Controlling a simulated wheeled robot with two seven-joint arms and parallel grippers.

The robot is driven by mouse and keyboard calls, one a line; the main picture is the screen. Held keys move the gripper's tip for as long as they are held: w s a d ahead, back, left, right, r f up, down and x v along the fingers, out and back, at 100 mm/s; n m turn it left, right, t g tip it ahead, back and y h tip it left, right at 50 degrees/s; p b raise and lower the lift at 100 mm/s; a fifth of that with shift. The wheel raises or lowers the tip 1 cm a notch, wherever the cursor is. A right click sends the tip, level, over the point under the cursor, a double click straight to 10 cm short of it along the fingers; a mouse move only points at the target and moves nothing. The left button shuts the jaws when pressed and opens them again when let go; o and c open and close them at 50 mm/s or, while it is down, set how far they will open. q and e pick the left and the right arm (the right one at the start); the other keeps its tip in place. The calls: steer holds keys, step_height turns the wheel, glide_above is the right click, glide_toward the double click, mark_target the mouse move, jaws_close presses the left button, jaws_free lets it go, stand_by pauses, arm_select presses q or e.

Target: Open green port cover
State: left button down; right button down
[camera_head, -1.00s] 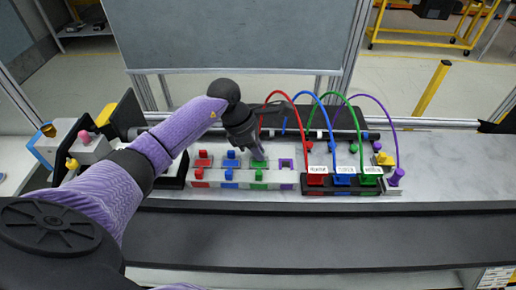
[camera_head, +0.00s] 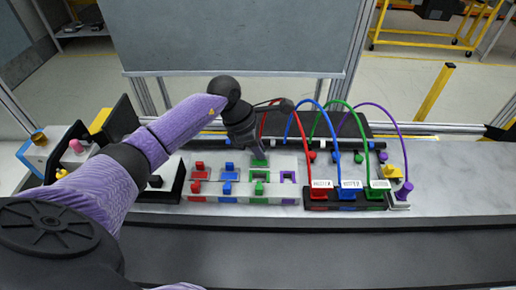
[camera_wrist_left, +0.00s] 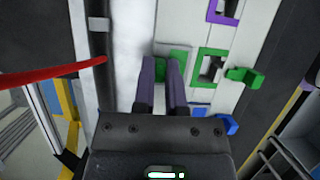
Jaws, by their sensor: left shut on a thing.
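The green port (camera_head: 260,175) is the green-framed opening in the white port module; its opening is exposed in the head view. In the left wrist view, the green frame (camera_wrist_left: 200,68) shows a dark opening, just right of my fingers. The green port cover (camera_head: 259,163) is swung back behind the port. My left gripper (camera_head: 262,154) is at the cover, pointing down. In the left wrist view, my left gripper (camera_wrist_left: 163,64) is shut on the green cover (camera_wrist_left: 176,50), which its fingers partly hide. My right gripper is not in view.
Red (camera_head: 199,173) and blue (camera_head: 229,173) ports sit to the left, and a purple-framed port (camera_head: 288,177) to the right. A connector block (camera_head: 320,198) with arching red, blue, green and purple cables stands farther right. The dark front strip (camera_head: 300,230) is clear.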

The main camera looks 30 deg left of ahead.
arm_select(q)
steer(key=shift+r, duration=0.1)
steer(key=c, duration=0.7)
jaws_free()
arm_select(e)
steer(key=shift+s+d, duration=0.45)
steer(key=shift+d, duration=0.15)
arm_select(q)
steer(key=shift+s+a+r, duration=0.1)
steer(key=shift+a+r, duration=0.05)
steer(key=shift+r, duration=0.15)
steer(key=v, duration=0.9)
steer(key=shift+r, duration=0.1)
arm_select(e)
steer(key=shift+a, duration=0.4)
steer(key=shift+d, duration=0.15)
